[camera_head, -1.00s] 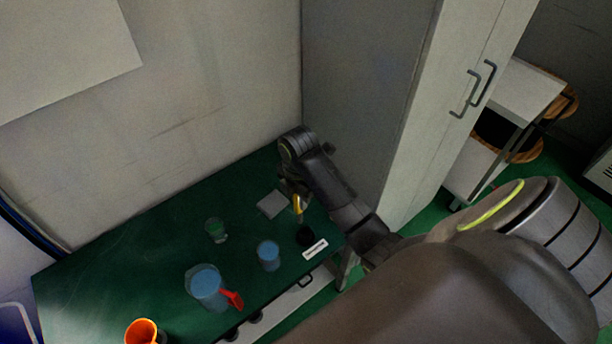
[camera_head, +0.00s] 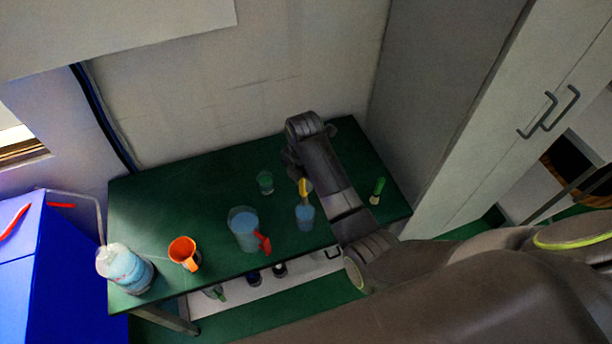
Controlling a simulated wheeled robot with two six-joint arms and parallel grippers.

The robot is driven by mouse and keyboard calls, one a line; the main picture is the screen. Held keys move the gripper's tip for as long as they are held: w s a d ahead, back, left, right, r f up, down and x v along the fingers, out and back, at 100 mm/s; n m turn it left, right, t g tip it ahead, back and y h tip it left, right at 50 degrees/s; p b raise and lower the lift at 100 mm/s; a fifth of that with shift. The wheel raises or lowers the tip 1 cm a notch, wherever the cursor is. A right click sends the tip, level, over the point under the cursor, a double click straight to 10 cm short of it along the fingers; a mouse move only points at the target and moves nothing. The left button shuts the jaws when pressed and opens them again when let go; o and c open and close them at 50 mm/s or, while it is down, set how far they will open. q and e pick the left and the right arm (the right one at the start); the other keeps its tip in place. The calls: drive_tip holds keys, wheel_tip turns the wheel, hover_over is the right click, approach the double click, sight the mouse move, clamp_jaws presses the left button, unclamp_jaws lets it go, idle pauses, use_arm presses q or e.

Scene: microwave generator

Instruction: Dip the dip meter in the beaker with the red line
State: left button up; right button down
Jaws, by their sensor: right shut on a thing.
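The yellow dip meter (camera_head: 304,188) hangs from my right gripper (camera_head: 298,175), which is shut on it; my wrist and forearm hide much of the jaws. The meter shows just above and behind a small beaker of blue liquid (camera_head: 305,219) in the picture; I cannot tell whether its tip is inside. A small greenish glass beaker (camera_head: 265,183) stands behind to the left. A larger blue-filled beaker (camera_head: 243,231) stands left, with a red part (camera_head: 263,242) at its side. No red line can be made out on any vessel. My left gripper is not in view.
An orange mug (camera_head: 183,253) and a clear bottle with a bent tube (camera_head: 126,269) stand on the green table (camera_head: 190,200) at left. A small green-topped item (camera_head: 378,187) stands at right. A grey cabinet (camera_head: 425,90) rises beyond the table's right end.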

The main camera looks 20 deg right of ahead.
sight(305, 200)
drive_tip(key=shift+s+f, duration=0.15)
drive_tip(key=shift+f, duration=1.1)
drive_tip(key=shift+f+b, duration=0.7)
drive_tip(key=shift+f, duration=1.15)
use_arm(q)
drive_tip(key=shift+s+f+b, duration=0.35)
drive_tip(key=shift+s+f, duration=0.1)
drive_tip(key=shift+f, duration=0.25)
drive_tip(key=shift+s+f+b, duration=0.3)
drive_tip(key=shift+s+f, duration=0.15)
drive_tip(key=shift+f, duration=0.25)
use_arm(e)
drive_tip(key=shift+f, duration=1.55)
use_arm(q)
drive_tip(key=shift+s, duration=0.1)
